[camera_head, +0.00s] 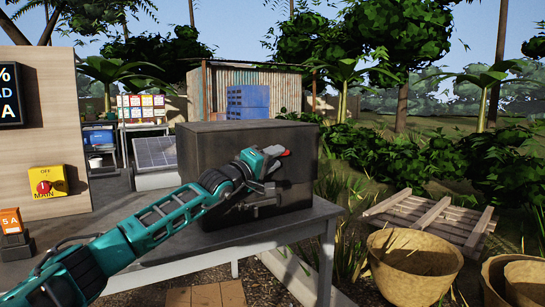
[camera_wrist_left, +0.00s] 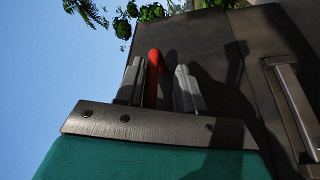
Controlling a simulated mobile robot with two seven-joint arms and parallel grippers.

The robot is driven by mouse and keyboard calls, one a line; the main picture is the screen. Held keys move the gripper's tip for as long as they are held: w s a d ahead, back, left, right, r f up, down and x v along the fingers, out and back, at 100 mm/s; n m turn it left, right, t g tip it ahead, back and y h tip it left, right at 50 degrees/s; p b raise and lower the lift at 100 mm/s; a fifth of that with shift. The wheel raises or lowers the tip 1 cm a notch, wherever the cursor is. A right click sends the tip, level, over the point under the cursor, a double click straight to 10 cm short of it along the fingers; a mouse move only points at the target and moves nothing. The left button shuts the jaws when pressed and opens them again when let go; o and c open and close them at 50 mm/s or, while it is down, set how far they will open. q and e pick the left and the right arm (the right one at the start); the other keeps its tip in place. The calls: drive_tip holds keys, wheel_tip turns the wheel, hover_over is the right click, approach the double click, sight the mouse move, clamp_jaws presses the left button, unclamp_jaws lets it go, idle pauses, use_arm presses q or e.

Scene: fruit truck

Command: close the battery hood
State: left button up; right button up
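A dark, boxy battery case (camera_head: 215,160) stands on a grey table; its tall dark face also fills the right of the left wrist view (camera_wrist_left: 245,60). I cannot tell a separate hood from the case, or how far it is open. A metal bar handle (camera_wrist_left: 290,100) is on that face. My left gripper (camera_head: 276,157) is in front of the case near its upper right part. In the left wrist view its fingers (camera_wrist_left: 160,85) stand apart, with a narrow red strip between them, nearer the left finger. I cannot tell whether the strip belongs to the gripper. My right gripper is out of view.
The grey table (camera_head: 285,225) has bare room in front of the case. A yellow switch box (camera_head: 46,182) is on the wooden wall at left. Wicker baskets (camera_head: 415,265) and a wooden pallet (camera_head: 430,220) are on the ground at right.

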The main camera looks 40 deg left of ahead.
use_arm(q)
drive_tip(key=shift+r, duration=0.15)
drive_tip(key=shift+s, duration=0.1)
drive_tip(key=shift+s+f+b, duration=0.25)
drive_tip(key=shift+s+b, duration=0.05)
drive_tip(key=shift+s, duration=0.3)
drive_tip(key=s+f+b, duration=0.1)
drive_tip(key=s, duration=1)
drive_tip(key=shift+s+a+f+b, duration=0.15)
drive_tip(key=shift+a+f+b, duration=0.15)
drive_tip(key=shift+b, duration=0.1)
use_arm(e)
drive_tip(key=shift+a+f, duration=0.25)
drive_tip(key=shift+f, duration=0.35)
